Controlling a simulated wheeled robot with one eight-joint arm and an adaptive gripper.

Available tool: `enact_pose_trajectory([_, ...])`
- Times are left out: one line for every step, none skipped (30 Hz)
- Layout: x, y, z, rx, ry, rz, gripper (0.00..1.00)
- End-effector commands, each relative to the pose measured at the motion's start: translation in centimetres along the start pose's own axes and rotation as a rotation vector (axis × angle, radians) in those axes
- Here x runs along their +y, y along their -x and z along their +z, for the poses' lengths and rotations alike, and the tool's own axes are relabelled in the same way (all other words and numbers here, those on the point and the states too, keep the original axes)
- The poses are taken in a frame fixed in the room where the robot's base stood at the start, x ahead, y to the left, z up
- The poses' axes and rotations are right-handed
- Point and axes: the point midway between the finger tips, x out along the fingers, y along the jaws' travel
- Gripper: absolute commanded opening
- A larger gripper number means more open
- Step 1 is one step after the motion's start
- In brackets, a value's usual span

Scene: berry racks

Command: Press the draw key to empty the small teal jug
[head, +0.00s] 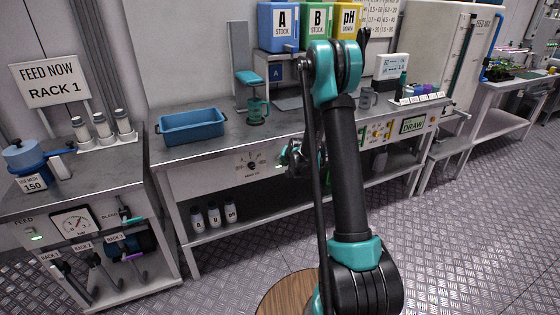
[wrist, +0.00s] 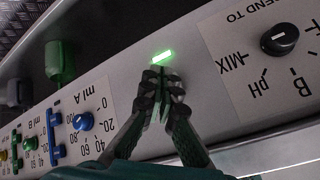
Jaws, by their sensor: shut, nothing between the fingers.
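The small teal jug (head: 257,111) stands upright on the bench, under a blue-topped stand; its contents cannot be made out. My gripper (head: 300,158) is low at the bench front, partly hidden by my arm. In the wrist view my gripper (wrist: 158,82) is shut and empty, its tips just below a lit green strip (wrist: 163,55) on a grey panel. I cannot tell whether the tips touch the panel. No draw key shows clearly there; the fingers cover part of the panel.
A SEND TO knob (wrist: 279,39) is right of the fingertips in the wrist view. A blue knob (wrist: 83,121) and scales are to the left. A blue tub (head: 191,127) sits on the bench. Open floor (head: 470,220) lies to the right.

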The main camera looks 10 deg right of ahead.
Motion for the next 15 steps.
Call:
enact_pose_trajectory([0.1, 0.1, 0.1, 0.0, 0.0, 0.0, 0.0])
enact_pose_trajectory([0.1, 0.2, 0.1, 0.0, 0.0, 0.0, 0.0])
enact_pose_trajectory([0.3, 0.3, 0.2, 0.0, 0.0, 0.0, 0.0])
enact_pose_trajectory([0.4, 0.5, 0.3, 0.0, 0.0, 0.0, 0.0])
enact_pose_trajectory([0.5, 0.6, 0.5, 0.0, 0.0, 0.0, 0.0])
enact_pose_trajectory([0.6, 0.9, 0.6, 0.0, 0.0, 0.0, 0.0])
enact_pose_trajectory([0.8, 1.0, 0.7, 0.0, 0.0, 0.0, 0.0])
enact_pose_trajectory([0.9, 1.2, 0.9, 0.0, 0.0, 0.0, 0.0])
enact_pose_trajectory([1.1, 1.5, 1.1, 0.0, 0.001, 0.0, 0.0])
enact_pose_trajectory([1.2, 1.7, 1.2, 0.0, 0.0, 0.0, 0.0])
enact_pose_trajectory([1.4, 1.9, 1.4, 0.0, 0.0, 0.0, 0.0])
enact_pose_trajectory([1.6, 2.1, 1.6, 0.0, 0.0, 0.0, 0.0])
enact_pose_trajectory([1.7, 2.3, 1.7, 0.0, -0.001, 0.0, 0.0])
enact_pose_trajectory([1.8, 2.5, 1.8, 0.0, -0.001, 0.0, 0.0])
enact_pose_trajectory([2.0, 2.8, 2.0, 0.0, -0.001, 0.0, 0.0])
